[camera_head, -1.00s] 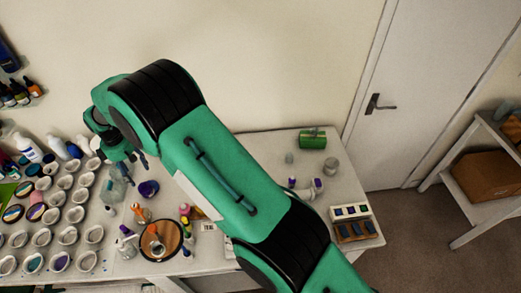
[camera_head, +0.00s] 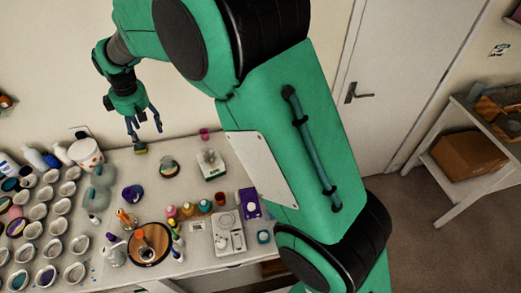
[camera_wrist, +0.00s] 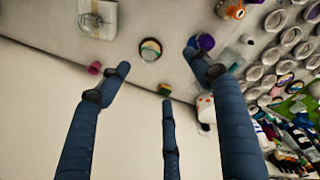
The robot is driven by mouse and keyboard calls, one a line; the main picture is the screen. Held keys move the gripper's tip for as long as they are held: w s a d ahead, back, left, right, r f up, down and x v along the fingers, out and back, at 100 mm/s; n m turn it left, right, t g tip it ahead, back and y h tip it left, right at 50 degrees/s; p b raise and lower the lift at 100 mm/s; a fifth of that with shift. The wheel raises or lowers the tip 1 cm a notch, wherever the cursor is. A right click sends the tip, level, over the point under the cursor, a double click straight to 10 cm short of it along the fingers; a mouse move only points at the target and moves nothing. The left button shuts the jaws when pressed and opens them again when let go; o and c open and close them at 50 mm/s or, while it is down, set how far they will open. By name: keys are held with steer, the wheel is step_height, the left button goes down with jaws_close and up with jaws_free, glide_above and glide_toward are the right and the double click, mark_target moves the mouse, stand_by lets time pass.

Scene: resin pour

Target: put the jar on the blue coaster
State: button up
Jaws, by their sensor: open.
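My gripper (camera_head: 144,128) is open and empty, fingers pointing down near the back edge of the table. Its fingers also show in the wrist view (camera_wrist: 160,78). A clear glass jar (camera_head: 209,157) stands to the right of it on a pale square base; it appears at the top left of the wrist view (camera_wrist: 97,17). A round, multicoloured piece (camera_head: 168,168) lies between them, also in the wrist view (camera_wrist: 150,50); I cannot tell if it is a coaster. No plainly blue coaster can be made out. My arm hides the table's right part.
A small green-yellow block (camera_head: 140,148) lies just below my fingers. A pink cup (camera_head: 204,133) is near the back edge. Bottles stand along the front.

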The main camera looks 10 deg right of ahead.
steer(key=s+d+r+m+t, duration=0.1)
steer(key=s+d+r+m, duration=0.1)
steer(key=s+d+r, duration=0.5)
steer(key=s+d+r+m, duration=0.1)
steer(key=d+r+m, duration=0.3)
steer(key=d, duration=0.8)
steer(key=s+d+r+m+t, duration=0.1)
steer(key=s+d+r, duration=0.4)
steer(key=d+r, duration=0.3)
steer(key=s+d+f+m+t, duration=0.1)
steer(key=s+d+m, duration=0.2)
steer(key=s+d, duration=0.6)
steer(key=s+d+f+m+t, duration=0.1)
steer(key=s+d+m, duration=0.2)
steer(key=s+d, duration=0.5)
steer(key=s, duration=0.5)
steer(key=shift+s+d+f+m+h, duration=0.2)
steer(key=shift+s+d+m+h, duration=0.15)
steer(key=shift+d+m+h, duration=0.05)
step_height(320, 180, down, 12)
steer(key=b, duration=1.2)
